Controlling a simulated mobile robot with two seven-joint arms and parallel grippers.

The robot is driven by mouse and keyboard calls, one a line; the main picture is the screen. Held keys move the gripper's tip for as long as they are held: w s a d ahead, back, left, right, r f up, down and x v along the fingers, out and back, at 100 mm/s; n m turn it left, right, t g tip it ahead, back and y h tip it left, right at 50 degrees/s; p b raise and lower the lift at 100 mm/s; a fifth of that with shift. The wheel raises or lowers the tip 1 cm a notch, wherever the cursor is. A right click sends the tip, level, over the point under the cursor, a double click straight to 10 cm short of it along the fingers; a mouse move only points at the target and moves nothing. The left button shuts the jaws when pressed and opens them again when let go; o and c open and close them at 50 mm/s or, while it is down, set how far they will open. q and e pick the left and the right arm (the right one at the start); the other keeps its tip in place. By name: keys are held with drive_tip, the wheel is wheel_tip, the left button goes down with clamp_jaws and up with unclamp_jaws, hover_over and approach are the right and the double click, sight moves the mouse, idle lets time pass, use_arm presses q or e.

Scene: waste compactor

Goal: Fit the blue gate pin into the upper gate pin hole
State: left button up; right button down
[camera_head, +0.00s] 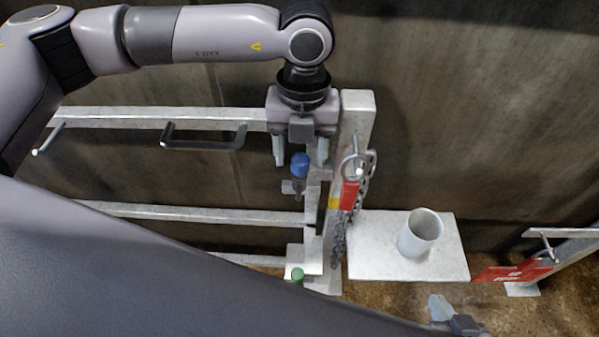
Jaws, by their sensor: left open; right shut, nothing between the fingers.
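The blue gate pin (300,165) stands roughly upright at the gate's end, with its blue head up and its dark shaft below. The shaft is at a small upper bracket (288,187); the hole itself is hidden, and I cannot tell how deep the pin sits. My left gripper (300,160) points down with its fingers apart, one on each side of the blue head and not closed on it. My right gripper (440,308) is shut and empty at the bottom edge, well away from the pin, partly hidden by my own body.
A green-headed pin (297,275) is at a lower bracket. The gate post (352,130) carries a chain (340,235) and a red tag (350,195). A white cup (420,233) stands on a pale shelf (375,262). A red-signed rail (512,272) is at right.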

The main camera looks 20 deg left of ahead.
use_arm(q)
clamp_jaws()
drive_tip(key=shift+r, duration=0.15)
drive_tip(key=shift+r+p, duration=0.6)
drive_tip(key=shift+r, duration=0.3)
drive_tip(key=shift+r+p, duration=1.45)
drive_tip(key=shift+r, duration=1.05)
drive_tip(key=shift+r+p, duration=0.7)
drive_tip(key=shift+r, duration=0.55)
